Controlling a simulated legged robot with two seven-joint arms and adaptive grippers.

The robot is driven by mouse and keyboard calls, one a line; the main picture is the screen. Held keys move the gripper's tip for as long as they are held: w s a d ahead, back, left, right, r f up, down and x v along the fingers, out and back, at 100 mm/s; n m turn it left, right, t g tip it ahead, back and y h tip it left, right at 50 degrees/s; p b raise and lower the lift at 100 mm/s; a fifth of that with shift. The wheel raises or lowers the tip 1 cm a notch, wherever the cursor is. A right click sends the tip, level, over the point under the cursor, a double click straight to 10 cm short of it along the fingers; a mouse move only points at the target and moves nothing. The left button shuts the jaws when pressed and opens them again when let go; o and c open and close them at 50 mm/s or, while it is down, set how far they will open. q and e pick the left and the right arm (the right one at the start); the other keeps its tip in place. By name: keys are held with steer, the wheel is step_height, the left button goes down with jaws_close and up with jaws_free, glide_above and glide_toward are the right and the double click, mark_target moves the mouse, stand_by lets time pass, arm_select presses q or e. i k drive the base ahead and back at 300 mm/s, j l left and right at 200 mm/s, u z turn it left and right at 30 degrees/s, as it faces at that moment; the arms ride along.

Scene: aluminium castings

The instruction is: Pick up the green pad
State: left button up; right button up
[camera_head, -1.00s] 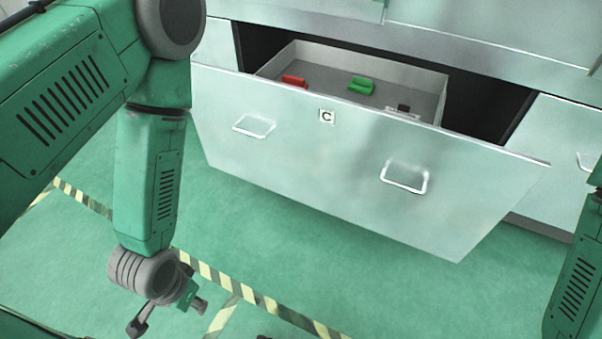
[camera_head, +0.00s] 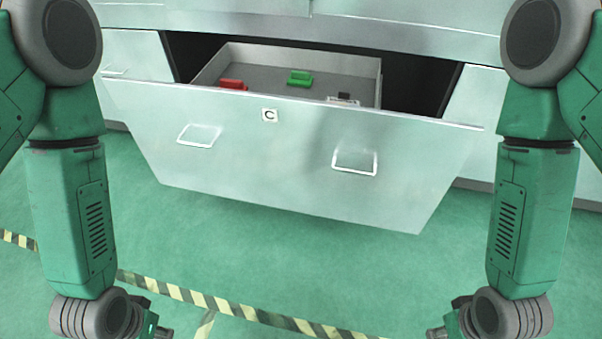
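The green pad (camera_head: 300,78) lies inside the open drawer marked C (camera_head: 290,150), near the middle of the drawer's floor. My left gripper (camera_head: 158,328) is low at the bottom left, in front of the drawer and well apart from the pad. Only part of it shows, and its fingers are too small and cut off to judge. My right gripper (camera_head: 440,331) is low at the bottom right, also apart from the drawer and partly cut off by the lower edge. Neither gripper touches the pad.
In the drawer a red block (camera_head: 233,85) lies left of the pad, and a small black and white item (camera_head: 343,98) lies to its right. The drawer front stands out with two handles. Green floor with striped tape (camera_head: 250,314) lies in front.

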mark_target(297, 78)
steer(key=z, duration=2.05)
steer(key=u, duration=2.05)
steer(key=i+j, duration=0.5)
steer(key=i+j+z, duration=0.1)
steer(key=i+j, duration=0.4)
steer(key=j, duration=0.15)
